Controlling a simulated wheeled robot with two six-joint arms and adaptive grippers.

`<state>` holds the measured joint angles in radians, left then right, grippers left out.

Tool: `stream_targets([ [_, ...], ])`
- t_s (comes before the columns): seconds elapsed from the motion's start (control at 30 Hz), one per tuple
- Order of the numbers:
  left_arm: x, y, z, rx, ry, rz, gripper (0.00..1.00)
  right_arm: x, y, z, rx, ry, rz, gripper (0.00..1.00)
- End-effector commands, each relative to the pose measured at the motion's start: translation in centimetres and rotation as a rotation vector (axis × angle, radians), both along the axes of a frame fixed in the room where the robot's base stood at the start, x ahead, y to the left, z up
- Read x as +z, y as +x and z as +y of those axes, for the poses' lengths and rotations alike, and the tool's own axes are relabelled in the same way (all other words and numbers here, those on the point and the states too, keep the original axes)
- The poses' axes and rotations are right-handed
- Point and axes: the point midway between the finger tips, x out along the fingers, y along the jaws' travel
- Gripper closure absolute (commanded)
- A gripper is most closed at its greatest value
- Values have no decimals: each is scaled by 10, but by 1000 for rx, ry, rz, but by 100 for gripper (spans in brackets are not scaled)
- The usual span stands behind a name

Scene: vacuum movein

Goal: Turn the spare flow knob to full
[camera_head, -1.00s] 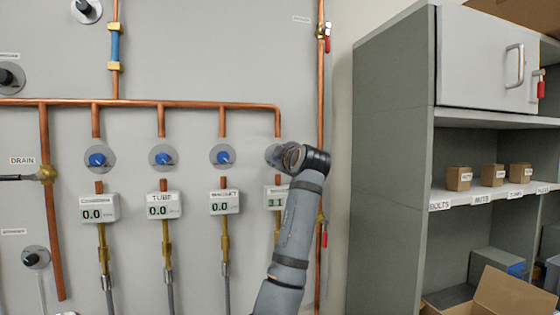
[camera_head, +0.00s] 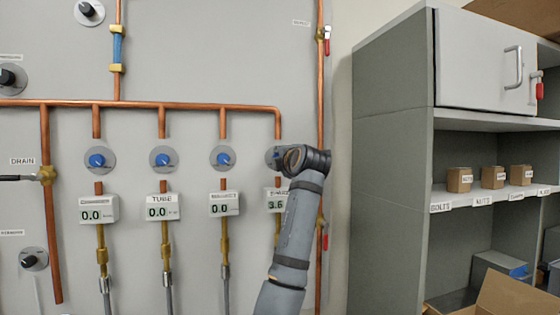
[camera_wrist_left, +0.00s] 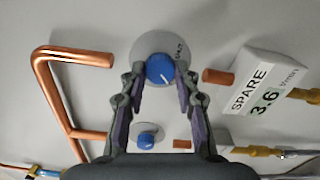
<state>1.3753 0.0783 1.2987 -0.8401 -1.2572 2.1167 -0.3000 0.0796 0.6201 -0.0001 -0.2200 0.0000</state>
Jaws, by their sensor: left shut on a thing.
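The spare flow knob (camera_wrist_left: 160,70) is a blue knob with a white pointer line on a round grey plate (camera_wrist_left: 158,42). My left gripper (camera_wrist_left: 161,79) has one finger on each side of this knob and is shut on it. In the head view my wrist hides the knob and the fingers, and only the plate's left edge (camera_head: 269,156) shows. The spare meter (camera_wrist_left: 264,93) reads 3.6 in the left wrist view. In the head view my arm partly covers that meter (camera_head: 275,200). My right gripper is not in view.
Three similar blue knobs, such as the nearest one (camera_head: 224,158), sit in a row to the left. Their meters read 0.0. A copper pipe (camera_head: 200,106) runs above them. A vertical pipe (camera_head: 320,110) and a grey shelf unit (camera_head: 392,150) stand to the right.

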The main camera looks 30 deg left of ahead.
Motion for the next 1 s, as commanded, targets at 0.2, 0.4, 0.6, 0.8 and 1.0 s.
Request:
stream_targets([
  [0.2,-5,2,-1,-1,-17,-5,100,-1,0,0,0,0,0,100],
  [0.4,-4,1,-1,-1,-18,-6,100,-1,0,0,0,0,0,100],
  [0.6,-4,1,-1,-1,-17,-6,57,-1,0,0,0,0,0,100],
  [0.8,-2,1,0,0,-14,-9,46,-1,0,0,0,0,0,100],
  [1.0,-1,-1,-2,0,-13,-12,46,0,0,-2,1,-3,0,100],
])
